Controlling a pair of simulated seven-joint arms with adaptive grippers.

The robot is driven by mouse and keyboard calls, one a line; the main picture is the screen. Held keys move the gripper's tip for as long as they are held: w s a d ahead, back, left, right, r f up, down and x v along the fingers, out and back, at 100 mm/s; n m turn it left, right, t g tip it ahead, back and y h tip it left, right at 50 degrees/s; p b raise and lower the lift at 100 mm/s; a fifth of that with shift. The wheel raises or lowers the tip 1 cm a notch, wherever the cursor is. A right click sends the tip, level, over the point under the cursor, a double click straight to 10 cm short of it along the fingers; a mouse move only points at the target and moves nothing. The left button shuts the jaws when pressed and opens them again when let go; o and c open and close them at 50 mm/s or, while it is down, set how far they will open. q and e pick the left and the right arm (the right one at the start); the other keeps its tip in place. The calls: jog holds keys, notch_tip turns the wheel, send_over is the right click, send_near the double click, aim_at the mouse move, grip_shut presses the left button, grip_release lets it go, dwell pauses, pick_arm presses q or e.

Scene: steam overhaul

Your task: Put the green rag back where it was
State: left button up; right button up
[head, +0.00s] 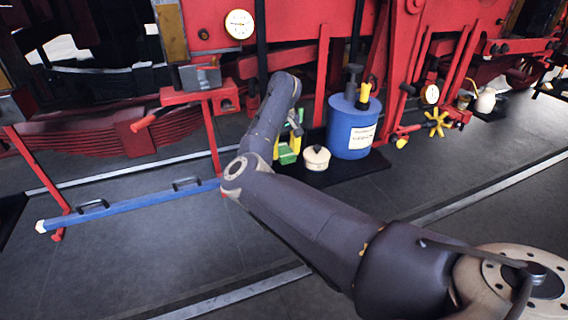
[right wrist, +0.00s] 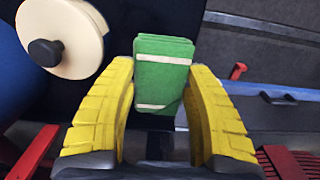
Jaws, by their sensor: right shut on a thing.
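The green rag (right wrist: 162,76) is a folded green block with white stripes, between the yellow fingers of my right gripper (right wrist: 160,88) in the right wrist view. The gripper is shut on it. In the head view the rag (head: 287,156) shows low beneath my right gripper (head: 288,146), at the left end of a dark mat (head: 345,178). I cannot tell whether the rag touches the mat. My left gripper is not in view.
A cream round pot (head: 316,158) with a dark knob stands just right of the rag. A blue canister (head: 352,128) stands behind it. A red stand (head: 208,104) and a long blue bar (head: 140,204) are to the left, with clear floor in front.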

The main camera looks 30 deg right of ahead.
aim_at(284, 169)
jog(key=shift+f, duration=2.7)
jog(key=o, duration=1.2)
jog(key=shift+f, duration=0.1)
notch_tip(284, 169, up, 12)
jog(key=shift+r, duration=0.1)
